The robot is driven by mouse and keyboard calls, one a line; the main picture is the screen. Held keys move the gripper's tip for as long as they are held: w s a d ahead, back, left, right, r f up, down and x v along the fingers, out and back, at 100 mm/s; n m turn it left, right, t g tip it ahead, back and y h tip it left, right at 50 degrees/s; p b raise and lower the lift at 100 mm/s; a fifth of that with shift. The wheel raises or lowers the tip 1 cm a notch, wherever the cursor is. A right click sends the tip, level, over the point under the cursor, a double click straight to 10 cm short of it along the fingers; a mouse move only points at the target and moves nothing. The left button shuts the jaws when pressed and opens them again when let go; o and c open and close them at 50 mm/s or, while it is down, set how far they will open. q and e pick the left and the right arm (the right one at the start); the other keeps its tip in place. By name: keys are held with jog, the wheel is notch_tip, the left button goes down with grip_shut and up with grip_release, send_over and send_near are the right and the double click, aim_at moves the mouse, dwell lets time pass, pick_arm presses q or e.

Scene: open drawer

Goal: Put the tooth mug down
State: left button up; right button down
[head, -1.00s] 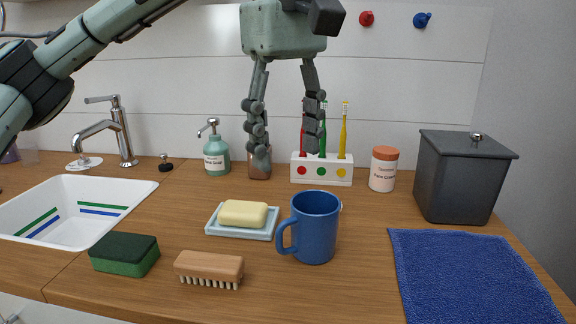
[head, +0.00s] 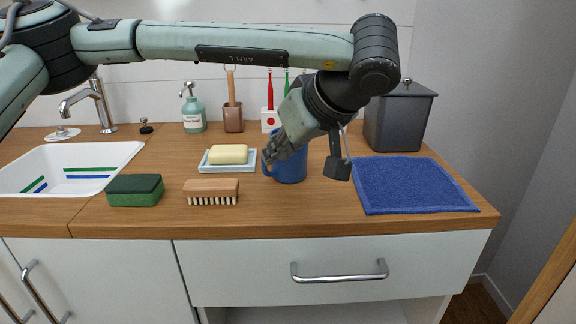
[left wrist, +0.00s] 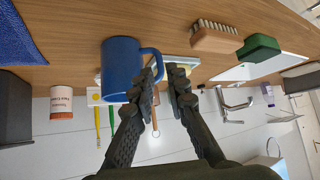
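The blue tooth mug (head: 291,170) stands upright on the wooden counter, partly hidden behind my left gripper, with its handle to the left. My left gripper (head: 306,162) is open, its two fingers apart in front of the mug. In the left wrist view the picture is upside down. There the mug (left wrist: 121,68) is left of the fingers, and one fingertip of my left gripper (left wrist: 166,72) overlaps its handle. I cannot tell whether it touches. Nothing is held between the fingers. My right gripper is not in view.
A soap dish (head: 228,167) with yellow soap, a brush (head: 211,189) and a green sponge (head: 134,190) lie left of the mug. A blue towel (head: 412,185) and a dark box (head: 398,120) are to the right. The drawer below (head: 335,270) is shut.

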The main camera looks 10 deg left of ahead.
aim_at(264, 165)
pick_arm(q)
jog(key=x, duration=0.8)
jog(key=shift+r, duration=0.1)
jog(key=shift+c, duration=0.4)
grip_shut()
jog(key=shift+r, duration=0.15)
